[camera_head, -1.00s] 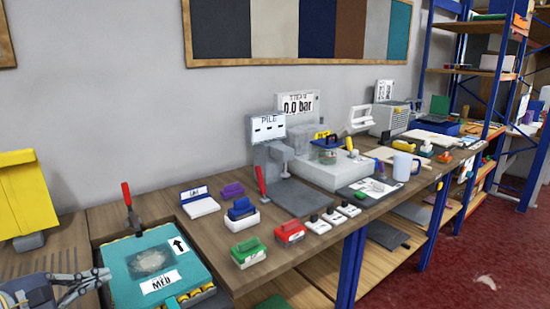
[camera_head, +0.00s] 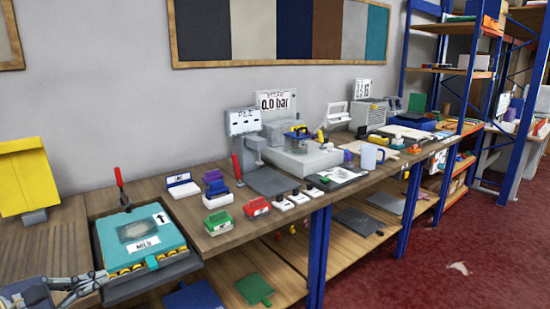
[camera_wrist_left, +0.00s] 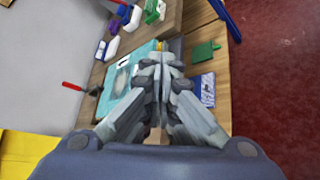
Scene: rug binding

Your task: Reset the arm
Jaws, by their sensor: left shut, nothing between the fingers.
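My left gripper (camera_head: 104,277) comes in at the lower left of the head view, at the front left corner of the tray with the teal piece. In the left wrist view the left gripper (camera_wrist_left: 158,58) is shut and empty, its fingertips together. The teal piece (camera_head: 170,240) lies flat in a dark tray on the bench, with a "MED" label and an arrow label on it. It also shows behind the fingers in the left wrist view (camera_wrist_left: 116,75). My right gripper is not in view.
A red-handled tool (camera_head: 120,188) stands at the tray's back edge. Green (camera_head: 218,221) and red (camera_head: 257,207) blocks sit near the bench's front edge. A yellow stand (camera_head: 28,178) is at the far left.

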